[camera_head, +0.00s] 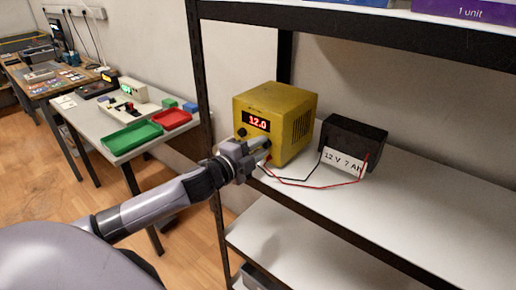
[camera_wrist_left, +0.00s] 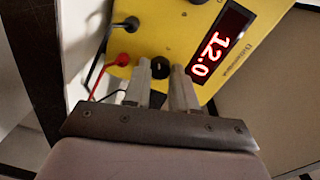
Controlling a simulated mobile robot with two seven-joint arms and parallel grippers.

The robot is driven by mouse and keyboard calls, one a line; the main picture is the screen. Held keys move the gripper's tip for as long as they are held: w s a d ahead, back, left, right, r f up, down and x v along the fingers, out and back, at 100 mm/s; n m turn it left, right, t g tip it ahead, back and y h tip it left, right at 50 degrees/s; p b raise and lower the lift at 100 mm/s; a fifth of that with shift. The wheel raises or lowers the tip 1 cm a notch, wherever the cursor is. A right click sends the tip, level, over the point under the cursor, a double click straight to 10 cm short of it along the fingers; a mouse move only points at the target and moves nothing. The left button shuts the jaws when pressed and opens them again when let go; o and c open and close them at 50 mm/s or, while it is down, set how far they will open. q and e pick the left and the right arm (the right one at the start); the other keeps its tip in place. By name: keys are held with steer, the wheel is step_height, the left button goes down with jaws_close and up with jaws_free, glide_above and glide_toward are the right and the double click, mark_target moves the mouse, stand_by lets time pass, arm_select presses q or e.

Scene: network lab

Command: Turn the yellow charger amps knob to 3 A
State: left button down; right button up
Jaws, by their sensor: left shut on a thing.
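The yellow charger (camera_head: 285,105) stands on the white shelf, its red display (camera_head: 257,122) reading 12.0. It also fills much of the left wrist view (camera_wrist_left: 150,30). My left gripper (camera_head: 262,146) is at the lower part of the charger's front. In the left wrist view a black knob (camera_wrist_left: 160,67) sits between its fingertips, and the gripper is shut on it. Another black knob (camera_head: 241,132) shows left of the display. I cannot read any knob label or the amps setting. My right gripper is not in view.
A black battery (camera_head: 353,143) marked 12 V 7 Ah stands right of the charger. A red lead (camera_head: 310,186) and a black lead run between them, close to my gripper; a red plug (camera_wrist_left: 122,59) sits beside the fingers. A shelf post (camera_head: 205,110) stands left of the charger.

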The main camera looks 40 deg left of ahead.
arm_select(q)
steer(key=m, duration=0.3)
steer(key=shift+m, duration=0.4)
stand_by(0.4)
steer(key=c, duration=0.9)
jaws_free()
steer(key=shift+s, duration=0.1)
steer(key=s+b, duration=0.1)
steer(key=s, duration=0.6)
steer(key=shift+a+r, duration=0.25)
